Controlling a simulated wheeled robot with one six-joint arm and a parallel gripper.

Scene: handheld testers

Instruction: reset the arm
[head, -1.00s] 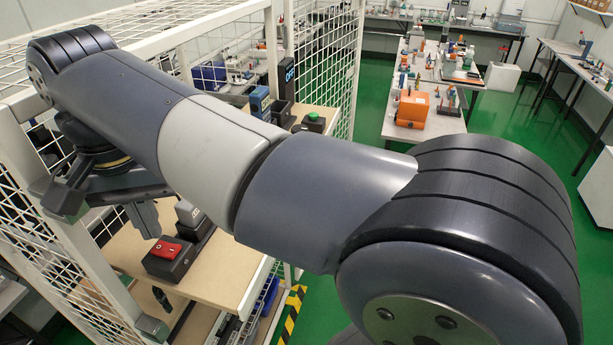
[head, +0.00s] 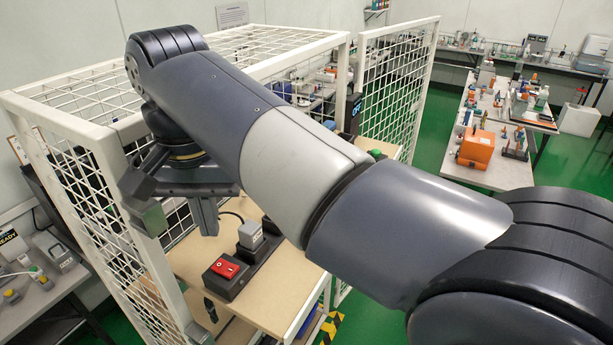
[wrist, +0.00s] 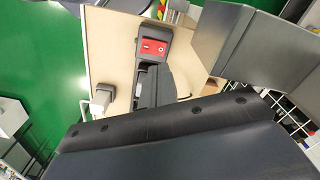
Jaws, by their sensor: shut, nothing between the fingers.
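My arm crosses the head view from the lower right to the upper left, bent at its far end over the white mesh cage (head: 75,118). My gripper (head: 205,218) hangs below that end, shut and empty, beside the cage's front post. Below and right of it, a black unit with a red rocker switch (head: 225,268) sits on the tan bench top (head: 290,290). The red switch (wrist: 152,47) also shows in the wrist view. A grey block (head: 250,234) stands in a black holder behind the switch. My gripper touches none of these; its exact fingertip gap is hard to see.
The cage's mesh panels and white posts stand close around my arm. A side table with small devices (head: 45,255) is at the left. An orange box (head: 477,148) sits on a table at the right. Green floor (head: 432,150) is open between them.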

